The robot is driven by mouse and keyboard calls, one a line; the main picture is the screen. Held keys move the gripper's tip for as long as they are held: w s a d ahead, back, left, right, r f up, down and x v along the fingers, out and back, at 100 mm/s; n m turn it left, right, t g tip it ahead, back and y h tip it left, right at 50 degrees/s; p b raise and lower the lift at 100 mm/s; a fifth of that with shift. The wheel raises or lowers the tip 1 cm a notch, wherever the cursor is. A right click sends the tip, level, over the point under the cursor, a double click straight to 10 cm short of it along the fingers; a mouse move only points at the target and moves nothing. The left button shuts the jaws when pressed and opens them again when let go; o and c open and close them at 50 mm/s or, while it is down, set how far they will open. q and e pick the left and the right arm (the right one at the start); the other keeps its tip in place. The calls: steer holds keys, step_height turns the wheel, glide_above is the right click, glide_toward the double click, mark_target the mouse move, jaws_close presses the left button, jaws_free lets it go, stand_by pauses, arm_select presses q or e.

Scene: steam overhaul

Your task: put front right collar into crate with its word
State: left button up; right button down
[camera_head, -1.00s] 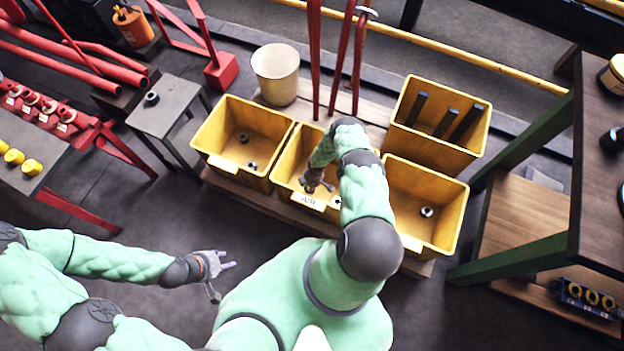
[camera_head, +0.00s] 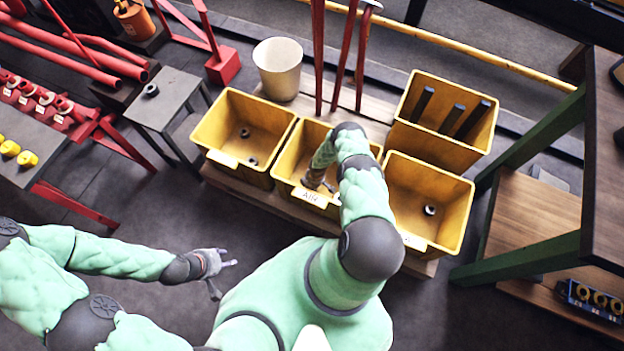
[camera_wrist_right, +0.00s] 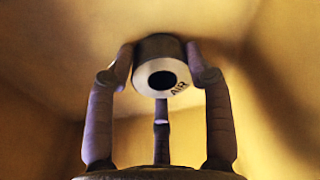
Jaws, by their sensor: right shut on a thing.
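A metal collar (camera_wrist_right: 162,67) with a dark hole and the word AIR on its face shows in the right wrist view. My right gripper (camera_wrist_right: 161,78) is shut on it, with fingers at both sides and one below. Yellow crate walls surround the collar in that view. In the head view my right gripper (camera_head: 318,180) is down inside the middle yellow crate (camera_head: 291,160), whose front label reads AIR. The collar is mostly hidden there. My left gripper (camera_head: 218,265) is open and empty, away from the crates at lower left.
The left crate (camera_head: 222,125) holds two small dark collars. The right crate (camera_head: 446,238) holds one collar (camera_head: 430,210). A back crate (camera_head: 440,142) holds dark bars. A small grey table (camera_head: 172,98) bears another collar (camera_head: 152,90). A beige bucket (camera_head: 279,68) stands behind.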

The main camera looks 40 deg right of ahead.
steer(key=shift+c, duration=2.4)
jaws_free()
steer(key=shift+f, duration=0.2)
steer(key=shift+r, duration=0.1)
steer(key=shift+r, duration=0.3)
step_height(320, 180, up, 12)
steer(key=d+p, duration=0.1)
steer(key=p, duration=0.6)
steer(key=shift+s+f+p, duration=0.15)
steer(key=shift+s+p, duration=0.25)
steer(key=shift+s, duration=0.05)
